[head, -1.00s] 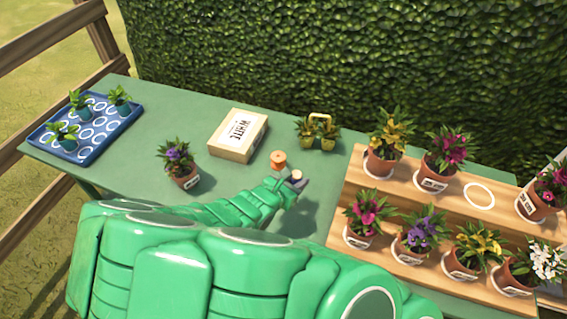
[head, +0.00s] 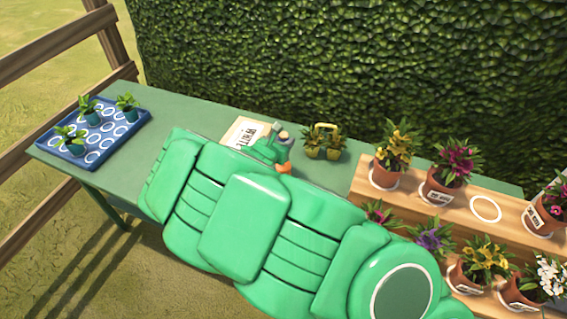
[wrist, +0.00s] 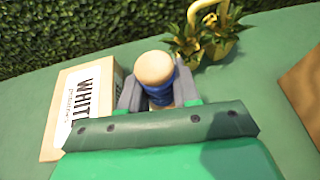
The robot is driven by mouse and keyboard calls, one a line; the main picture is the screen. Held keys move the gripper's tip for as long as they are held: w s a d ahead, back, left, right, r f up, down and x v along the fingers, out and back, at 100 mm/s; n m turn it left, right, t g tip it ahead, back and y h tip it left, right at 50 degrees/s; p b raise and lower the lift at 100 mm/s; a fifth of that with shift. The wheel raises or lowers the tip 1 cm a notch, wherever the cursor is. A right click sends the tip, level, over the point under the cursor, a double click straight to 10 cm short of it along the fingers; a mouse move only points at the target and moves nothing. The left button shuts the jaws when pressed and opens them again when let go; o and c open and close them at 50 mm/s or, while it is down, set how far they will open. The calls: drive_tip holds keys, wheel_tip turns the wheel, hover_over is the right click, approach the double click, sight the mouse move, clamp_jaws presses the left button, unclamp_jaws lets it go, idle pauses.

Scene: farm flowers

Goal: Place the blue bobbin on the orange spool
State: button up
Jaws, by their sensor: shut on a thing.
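The blue bobbin (wrist: 158,92), with a pale wooden top, is upright between the grey fingers of my gripper (wrist: 158,97) in the wrist view. My gripper is shut on it. In the head view my gripper (head: 281,135) shows small beside the white-labelled box, with the bobbin's pale top just visible. The orange spool (head: 285,168) shows below the gripper in the head view, partly covered by my arm. The spool is not visible in the wrist view. I cannot tell the gap between bobbin and spool.
The box (wrist: 68,112) stands left of the gripper. A yellow planter (head: 322,146) with two plants stands to the right. A wooden shelf (head: 445,202) with potted flowers fills the right side. A blue tray (head: 125,128) with seedlings is at far left.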

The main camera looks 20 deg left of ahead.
drive_tip(key=shift+f, duration=3.9)
drive_tip(key=shift+f, duration=0.1)
drive_tip(key=o, duration=1)
drive_tip(key=shift+o, duration=0.2)
drive_tip(key=shift+s+r, duration=0.15)
drive_tip(key=shift+r, duration=0.05)
drive_tip(key=v, duration=1.1)
drive_tip(key=shift+s, duration=0.35)
drive_tip(key=shift+r, duration=0.1)
